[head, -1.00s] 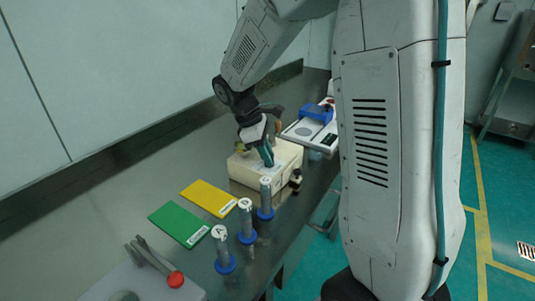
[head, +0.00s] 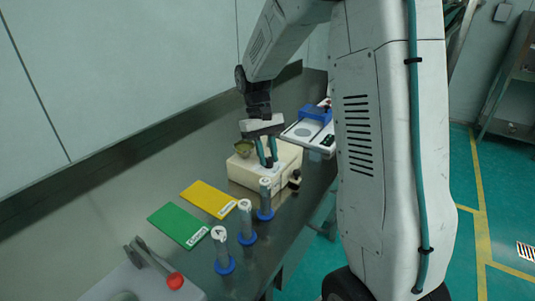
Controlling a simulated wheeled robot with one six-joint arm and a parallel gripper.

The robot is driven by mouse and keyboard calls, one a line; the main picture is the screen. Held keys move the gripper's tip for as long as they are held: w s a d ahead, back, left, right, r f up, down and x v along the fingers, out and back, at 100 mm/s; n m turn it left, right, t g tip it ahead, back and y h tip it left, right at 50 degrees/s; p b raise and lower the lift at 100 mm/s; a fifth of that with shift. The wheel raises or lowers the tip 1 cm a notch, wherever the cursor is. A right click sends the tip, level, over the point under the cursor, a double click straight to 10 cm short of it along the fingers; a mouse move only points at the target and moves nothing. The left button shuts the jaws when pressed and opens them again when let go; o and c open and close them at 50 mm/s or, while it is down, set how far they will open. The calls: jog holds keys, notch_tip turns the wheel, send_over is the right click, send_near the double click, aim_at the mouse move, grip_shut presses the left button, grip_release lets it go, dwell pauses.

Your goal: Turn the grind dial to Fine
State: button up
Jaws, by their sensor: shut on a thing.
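The cream-coloured grinder box (head: 247,178) sits on the dark bench. A small olive bowl-like part (head: 243,148) stands on its top at the left. My gripper (head: 267,164) points down at the top of the box, with its teal fingers close together. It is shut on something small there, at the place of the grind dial. The fingers hide the dial, so its pointer and the setting it shows cannot be read. A pale label lies on the box top by the fingers, too small to read.
Several clear cylinders with blue bases, one of them here (head: 246,222), stand in front of the box. A yellow card (head: 209,199) and a green card (head: 178,226) lie to the left. A white device with a blue part (head: 315,113) is behind. A red-knobbed lever (head: 174,281) is at the front.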

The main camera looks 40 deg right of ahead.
jog(key=m+y, duration=0.1)
jog(key=m, duration=0.3)
jog(key=shift+d+m+t+y, duration=0.2)
jog(key=shift+m+t+y, duration=0.1)
jog(key=shift+t+y, duration=0.1)
jog(key=m+t+y, duration=0.1)
jog(key=m, duration=0.3)
jog(key=shift+m, duration=0.3)
jog(key=o, duration=1)
jog(key=v, duration=0.7)
jog(key=shift+d+r, duration=0.3)
jog(key=shift+r, duration=0.05)
